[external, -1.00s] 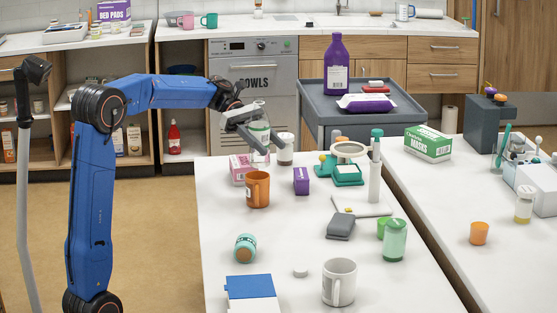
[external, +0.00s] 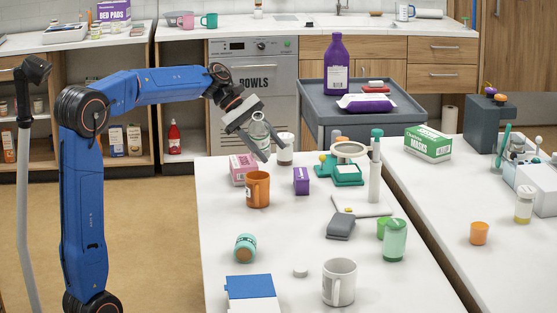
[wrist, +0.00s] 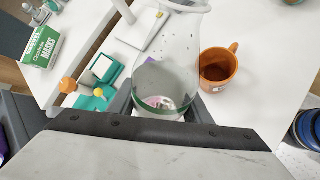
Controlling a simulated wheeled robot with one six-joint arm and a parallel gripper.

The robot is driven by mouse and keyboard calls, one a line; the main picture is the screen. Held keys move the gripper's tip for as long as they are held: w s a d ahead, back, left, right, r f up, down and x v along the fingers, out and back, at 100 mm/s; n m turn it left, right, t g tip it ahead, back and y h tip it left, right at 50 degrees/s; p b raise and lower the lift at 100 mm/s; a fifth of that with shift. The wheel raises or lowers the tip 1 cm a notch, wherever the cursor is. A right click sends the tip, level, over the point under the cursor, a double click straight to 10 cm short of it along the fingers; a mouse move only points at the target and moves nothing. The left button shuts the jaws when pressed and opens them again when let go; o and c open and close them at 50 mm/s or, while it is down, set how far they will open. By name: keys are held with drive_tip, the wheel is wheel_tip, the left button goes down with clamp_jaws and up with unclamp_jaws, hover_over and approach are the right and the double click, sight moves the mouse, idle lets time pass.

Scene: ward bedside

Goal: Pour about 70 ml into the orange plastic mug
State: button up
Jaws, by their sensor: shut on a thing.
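The orange mug (external: 257,190) stands upright on the white table at its left side, handle to the right of the wrist view, where the mug (wrist: 217,70) shows beside the carafe. My gripper (external: 264,146) is shut on a clear glass carafe (external: 260,131), held above the table behind the mug and apart from it. In the wrist view the carafe (wrist: 172,58) has a green band near its lower end and its flared neck at the top edge. I cannot tell its liquid level, and no stream shows. The mug's inside looks dark; its contents are unclear.
A pink box (external: 242,169), a purple box (external: 301,181) and a white-lidded jar (external: 285,149) stand near the mug. A teal jar (external: 245,248) and a white mug (external: 339,282) are nearer the front. The table between them is mostly clear.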

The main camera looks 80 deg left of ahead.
sight(269, 151)
drive_tip(key=a+y, duration=0.1)
drive_tip(key=a+f+m+y, duration=0.1)
drive_tip(key=y, duration=0.1)
drive_tip(key=a+f+m+y, duration=0.1)
drive_tip(key=shift+w+a+f+t+y, duration=0.2)
drive_tip(key=shift+w+a+t+y, duration=0.05)
drive_tip(key=shift+w+t+y, duration=0.05)
drive_tip(key=shift+w+a+r+m+y, duration=0.1)
drive_tip(key=shift+a+r+m+y, duration=0.1)
drive_tip(key=shift+a+m+y, duration=0.15)
drive_tip(key=shift+d+f+m+t+y, duration=0.1)
drive_tip(key=shift+f+m+t+y, duration=0.35)
drive_tip(key=shift+y, duration=0.8)
drive_tip(key=shift+a+r+m+y, duration=0.2)
drive_tip(key=shift+m+y, duration=0.1)
drive_tip(key=shift+y, duration=0.3)
drive_tip(key=shift+w+a, duration=0.1)
drive_tip(key=shift+a, duration=0.5)
drive_tip(key=shift+r+t+y+p, duration=0.15)
drive_tip(key=shift+t+y+p, duration=0.1)
drive_tip(key=shift+y+p, duration=0.25)
idle(1.7)
